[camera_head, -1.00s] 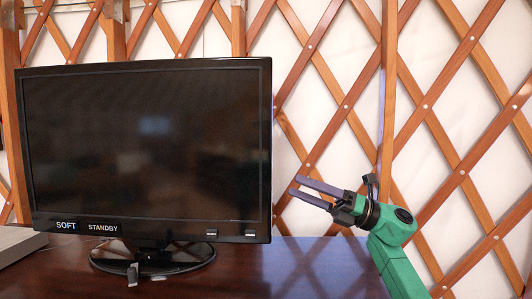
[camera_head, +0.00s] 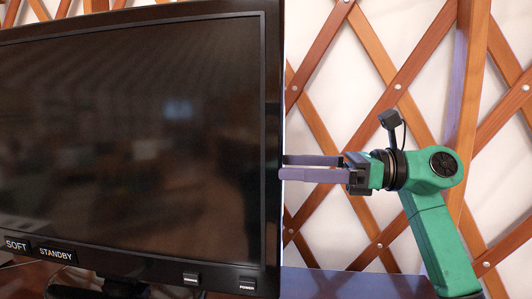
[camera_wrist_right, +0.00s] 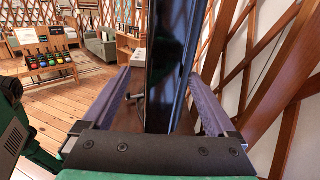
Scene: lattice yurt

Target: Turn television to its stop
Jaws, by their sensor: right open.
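The television (camera_head: 130,140) is a black flat screen with "SOFT" and "STANDBY" labels on its lower bezel, filling the left of the head view. Its dark stand (camera_head: 120,288) shows partly at the bottom. My right gripper (camera_head: 284,167) is open at the television's right edge, its purple-grey fingers pointing left. In the right wrist view the television's edge (camera_wrist_right: 167,70) stands upright between the two spread fingers, with a gap visible on each side. Whether a finger touches it I cannot tell. My left gripper is not in view.
The television stands on a dark tabletop (camera_head: 330,284). A wooden lattice wall (camera_head: 400,85) rises close behind. In the wrist view, a low table with colourful items (camera_wrist_right: 48,62) and a grey sofa (camera_wrist_right: 102,45) stand far off across open plank floor (camera_wrist_right: 70,97).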

